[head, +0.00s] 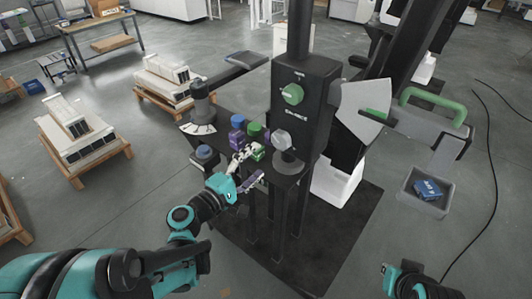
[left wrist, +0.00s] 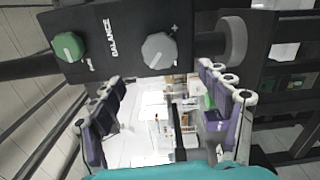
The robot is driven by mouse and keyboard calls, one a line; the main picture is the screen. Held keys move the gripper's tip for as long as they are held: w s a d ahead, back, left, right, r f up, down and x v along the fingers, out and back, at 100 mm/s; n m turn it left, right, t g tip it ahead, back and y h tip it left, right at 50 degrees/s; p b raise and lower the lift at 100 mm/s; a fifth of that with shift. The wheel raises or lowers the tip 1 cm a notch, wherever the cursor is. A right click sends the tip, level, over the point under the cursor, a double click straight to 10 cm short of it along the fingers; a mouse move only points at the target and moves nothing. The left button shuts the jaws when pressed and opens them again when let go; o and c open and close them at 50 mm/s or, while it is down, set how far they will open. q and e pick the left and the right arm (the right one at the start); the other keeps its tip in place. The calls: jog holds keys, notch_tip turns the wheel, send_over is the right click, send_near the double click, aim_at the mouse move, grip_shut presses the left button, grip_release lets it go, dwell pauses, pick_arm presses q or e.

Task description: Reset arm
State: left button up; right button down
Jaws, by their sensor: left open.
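My left gripper (head: 256,165) is open at the front edge of the black machine (head: 306,82). In the left wrist view, its two purple-and-grey fingers (left wrist: 160,108) are spread wide with nothing held between them. Beyond the fingers there are a green knob (left wrist: 68,46) and a grey knob (left wrist: 158,50) on a black panel marked BALANCE. My left arm (head: 186,220) reaches in from the lower left, stretched toward the machine. A teal and black part of my right arm (head: 412,283) shows at the bottom right edge; its fingers cannot be made out.
A grey bin (head: 409,193) with a blue item (head: 428,189) is at the right, below a green handle (head: 433,102). Pallets with white blocks (head: 76,140) stand on the left floor. A black cable (head: 489,150) lies at the far right. Open floor lies left of the machine.

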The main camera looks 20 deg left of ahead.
pick_arm(q)
jog(key=shift+s+a, duration=0.25)
jog(key=shift+s, duration=0.4)
jog(key=shift+d, duration=0.1)
jog(key=s+d+f+m+g+y, duration=0.1)
jog(key=s+d+f+m+g, duration=0.55)
jog(key=d+f+m, duration=0.2)
jog(key=s+a+m+g+y, duration=0.3)
jog(key=s+a+m+y, duration=0.1)
jog(key=s+m+y, duration=0.1)
jog(key=shift+s+a+f+m, duration=0.35)
jog(key=shift+s+m, duration=0.5)
jog(key=shift+s, duration=0.25)
dwell(3.5)
